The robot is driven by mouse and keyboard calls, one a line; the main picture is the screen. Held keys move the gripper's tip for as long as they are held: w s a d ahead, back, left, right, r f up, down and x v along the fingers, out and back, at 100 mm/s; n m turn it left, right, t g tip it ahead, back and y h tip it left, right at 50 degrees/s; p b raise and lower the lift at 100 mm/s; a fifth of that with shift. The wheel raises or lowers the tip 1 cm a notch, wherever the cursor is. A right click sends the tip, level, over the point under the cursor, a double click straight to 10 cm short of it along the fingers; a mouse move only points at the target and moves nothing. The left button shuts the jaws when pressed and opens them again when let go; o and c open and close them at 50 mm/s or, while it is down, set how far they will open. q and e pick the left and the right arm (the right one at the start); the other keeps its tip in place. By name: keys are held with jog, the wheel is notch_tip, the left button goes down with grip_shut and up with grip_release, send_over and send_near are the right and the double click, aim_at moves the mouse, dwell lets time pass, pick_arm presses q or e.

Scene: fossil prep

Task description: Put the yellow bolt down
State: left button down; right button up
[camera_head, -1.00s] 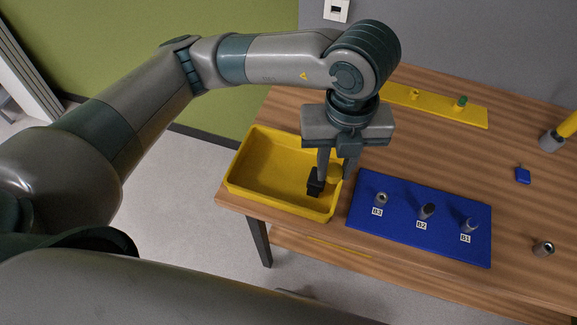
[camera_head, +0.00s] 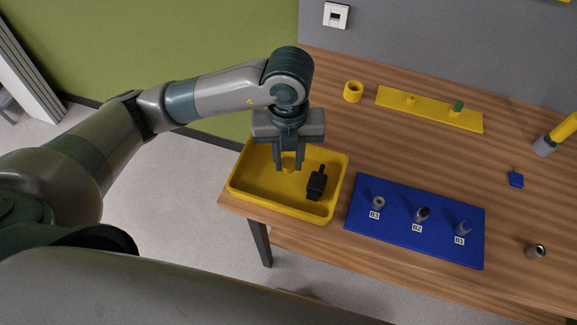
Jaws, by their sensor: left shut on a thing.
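My left gripper (camera_head: 289,168) points down over the left part of the yellow tray (camera_head: 270,202). It is shut on the yellow bolt (camera_head: 290,163), whose round yellow top shows between the fingers. The bolt's lower part blends into the yellow tray, so I cannot tell whether it touches the tray floor. A black object (camera_head: 317,184) lies in the tray, to the right of the gripper and apart from it. My right gripper is not in view.
A blue board (camera_head: 395,228) with several grey pieces and labels B1, B2, B3 lies right of the tray. A yellow ring (camera_head: 353,91) and a yellow strip (camera_head: 440,114) are behind. A blue piece (camera_head: 516,180) and a grey cylinder (camera_head: 535,251) stand at right.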

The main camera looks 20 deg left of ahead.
aim_at(288, 162)
pick_arm(q)
jog(key=shift+f+p, duration=0.85)
jog(key=shift+f, duration=1.15)
jog(key=shift+f, duration=0.1)
jog(key=shift+f, duration=0.1)
jog(key=c, duration=1.4)
grip_release()
jog(key=shift+c, duration=0.2)
